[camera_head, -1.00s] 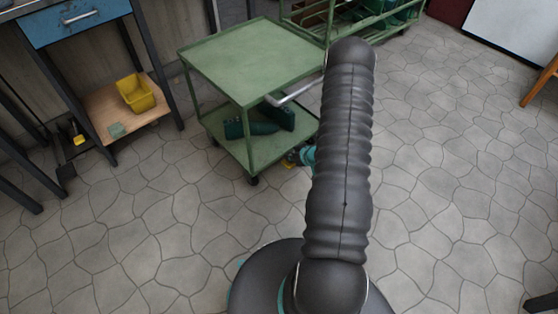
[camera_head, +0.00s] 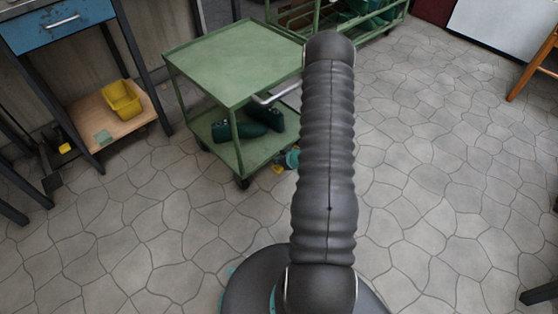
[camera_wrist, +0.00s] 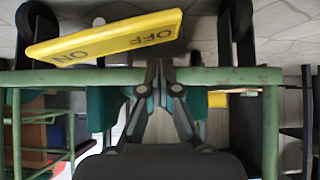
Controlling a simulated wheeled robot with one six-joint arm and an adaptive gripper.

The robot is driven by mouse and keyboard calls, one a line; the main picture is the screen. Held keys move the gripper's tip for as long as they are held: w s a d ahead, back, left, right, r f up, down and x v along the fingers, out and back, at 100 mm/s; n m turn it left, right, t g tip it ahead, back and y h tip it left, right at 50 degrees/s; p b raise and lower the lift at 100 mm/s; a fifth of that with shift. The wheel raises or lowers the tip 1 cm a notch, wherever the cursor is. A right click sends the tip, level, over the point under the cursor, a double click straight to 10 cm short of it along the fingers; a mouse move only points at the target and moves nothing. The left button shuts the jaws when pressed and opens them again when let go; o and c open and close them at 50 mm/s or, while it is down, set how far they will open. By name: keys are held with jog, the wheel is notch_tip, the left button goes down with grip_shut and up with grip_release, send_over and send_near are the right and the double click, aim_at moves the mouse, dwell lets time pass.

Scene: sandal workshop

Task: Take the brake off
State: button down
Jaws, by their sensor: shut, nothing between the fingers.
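A yellow brake pedal (camera_wrist: 108,38) marked ON and OFF shows in the wrist view, with its lettering upside down. OFF is on the right part and ON on the lower left. My gripper (camera_wrist: 160,70) is shut and empty, its tips close to the pedal's edge near OFF; I cannot tell whether they touch. The green cart (camera_head: 238,62) stands ahead in the head view, and a small yellow piece (camera_head: 278,169) shows low beside it. My arm hides part of the cart's right side, and my gripper is hidden there.
A green bar (camera_wrist: 225,76) crosses the wrist view by my fingers. Dark green items (camera_head: 262,115) lie on the cart's lower shelf. A blue-drawer bench (camera_head: 60,24) and a yellow bin (camera_head: 122,98) are at left. The stone floor (camera_head: 440,150) to the right is clear.

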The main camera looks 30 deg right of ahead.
jog(key=r, duration=0.1)
jog(key=r+p, duration=0.1)
jog(key=r, duration=0.1)
jog(key=shift+a, duration=0.2)
jog(key=a+v, duration=0.1)
jog(key=v, duration=0.8)
jog(key=shift+s+f, duration=0.15)
jog(key=shift+s, duration=0.4)
jog(key=shift+p, duration=0.3)
